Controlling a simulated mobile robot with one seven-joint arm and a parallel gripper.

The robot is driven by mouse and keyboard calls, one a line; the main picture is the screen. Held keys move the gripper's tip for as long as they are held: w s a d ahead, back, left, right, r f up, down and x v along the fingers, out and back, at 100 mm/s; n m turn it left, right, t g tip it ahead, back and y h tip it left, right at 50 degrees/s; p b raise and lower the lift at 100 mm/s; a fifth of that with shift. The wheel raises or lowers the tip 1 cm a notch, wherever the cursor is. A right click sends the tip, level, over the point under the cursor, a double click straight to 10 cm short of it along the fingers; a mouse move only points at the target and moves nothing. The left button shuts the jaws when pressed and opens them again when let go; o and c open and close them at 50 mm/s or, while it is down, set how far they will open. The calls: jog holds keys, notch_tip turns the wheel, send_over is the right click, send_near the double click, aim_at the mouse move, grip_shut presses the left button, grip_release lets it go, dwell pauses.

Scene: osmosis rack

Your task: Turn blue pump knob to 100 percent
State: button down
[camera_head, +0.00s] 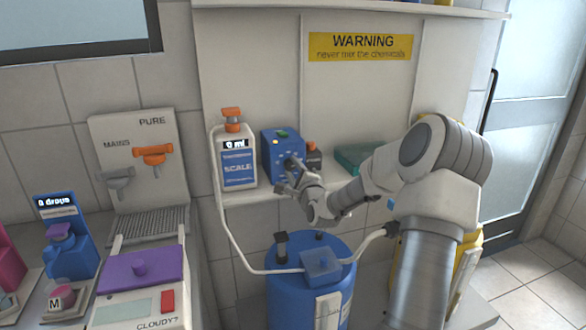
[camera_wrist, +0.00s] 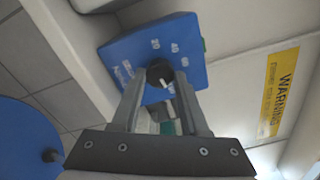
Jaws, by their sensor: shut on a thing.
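The blue pump (camera_head: 281,150) is a blue box on the shelf, right of the white scale unit. In the wrist view its blue face (camera_wrist: 125,55) shows a black knob (camera_wrist: 160,73) with a white pointer mark and printed numbers, 20, 40 and 60 among them. My gripper (camera_wrist: 160,84) has its fingers on both sides of this knob and is shut on it. In the head view my gripper (camera_head: 293,172) is at the pump's front and hides the knob. The remaining dial numbers are hidden by the fingers or too small to read.
The scale (camera_head: 235,150) stands close to the pump's left. A blue barrel (camera_head: 312,285) with hoses stands below. A yellow warning sign (camera_head: 360,47) is on the wall above.

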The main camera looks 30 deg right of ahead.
dwell(0.4)
jog(key=shift+c, duration=2.1)
grip_release()
jog(key=p+v, duration=0.1)
jog(key=v, duration=1.6)
jog(key=shift+s+p, duration=0.2)
jog(key=shift+p, duration=0.1)
jog(key=shift+a, duration=0.1)
